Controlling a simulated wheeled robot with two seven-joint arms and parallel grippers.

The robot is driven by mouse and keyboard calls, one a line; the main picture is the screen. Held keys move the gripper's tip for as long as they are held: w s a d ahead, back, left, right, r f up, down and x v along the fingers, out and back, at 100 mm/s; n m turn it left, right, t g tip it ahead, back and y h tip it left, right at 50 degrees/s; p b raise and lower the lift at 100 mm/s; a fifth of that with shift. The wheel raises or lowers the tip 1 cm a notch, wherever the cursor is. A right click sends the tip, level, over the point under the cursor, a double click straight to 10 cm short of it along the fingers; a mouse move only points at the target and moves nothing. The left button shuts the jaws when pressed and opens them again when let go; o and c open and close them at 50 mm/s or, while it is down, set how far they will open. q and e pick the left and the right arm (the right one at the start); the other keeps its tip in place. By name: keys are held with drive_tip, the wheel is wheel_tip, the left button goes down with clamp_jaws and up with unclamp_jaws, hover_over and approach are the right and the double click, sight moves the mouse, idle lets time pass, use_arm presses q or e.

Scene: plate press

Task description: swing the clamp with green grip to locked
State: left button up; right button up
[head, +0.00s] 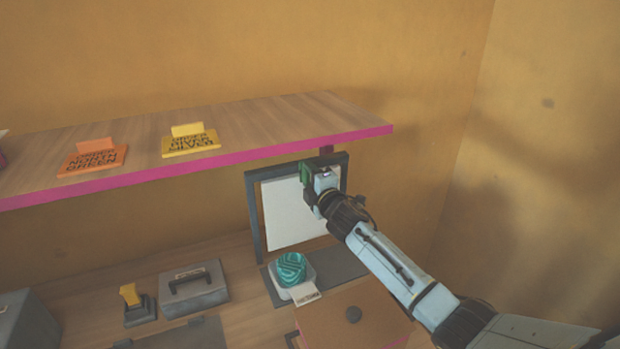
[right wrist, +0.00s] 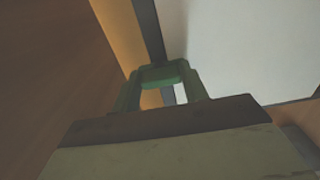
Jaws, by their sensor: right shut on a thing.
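The clamp's green grip (head: 307,174) shows at the upper part of a dark upright frame (head: 254,215) with a white panel (head: 290,212) in it. My right gripper (head: 314,180) reaches up to the grip from the lower right and is shut on it. In the right wrist view the green grip (right wrist: 162,74) sits just beyond the gripper's body, beside the dark frame bar and the white panel. The gripper hides part of the clamp, so its lock position cannot be told. My left gripper is not in view.
A wooden shelf with a pink edge (head: 300,143) hangs close above, holding an orange sign (head: 93,158) and a yellow sign (head: 191,143). Below are a teal striped object (head: 291,268), a grey lidded box (head: 193,290) and a brown box with a dark knob (head: 353,314).

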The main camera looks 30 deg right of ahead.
drive_tip(key=o, duration=1)
drive_tip(key=shift+s, duration=0.1)
drive_tip(key=s, duration=1.3)
drive_tip(key=shift+s+a, duration=0.1)
drive_tip(key=shift+a, duration=0.25)
